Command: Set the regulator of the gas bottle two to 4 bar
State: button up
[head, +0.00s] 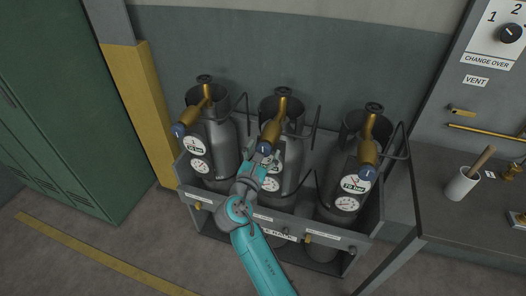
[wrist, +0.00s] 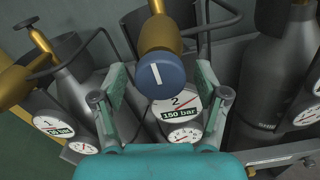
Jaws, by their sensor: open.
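Gas bottle two (head: 292,165) is the middle of three grey bottles in the rack. Its brass regulator (head: 274,126) ends in a blue knob (head: 265,148), which also shows in the wrist view (wrist: 161,75) with a white mark, close to upright in the picture. Below the knob is a gauge (wrist: 180,107) marked 2 with a 150 bar label and a red needle. A lower gauge (wrist: 184,137) is partly visible; its reading is too small to tell. My gripper (wrist: 161,72) is open, its fingers on either side of the knob with gaps visible.
The left bottle (head: 222,150) and right bottle (head: 335,185) have similar regulators close by. Bent grey pipes run beside the bottles. The rack (head: 215,205) has a front rail. A bench (head: 450,215) with a white cup stands right, a green locker (head: 60,110) left.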

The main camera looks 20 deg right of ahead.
jog(key=c, duration=1.2)
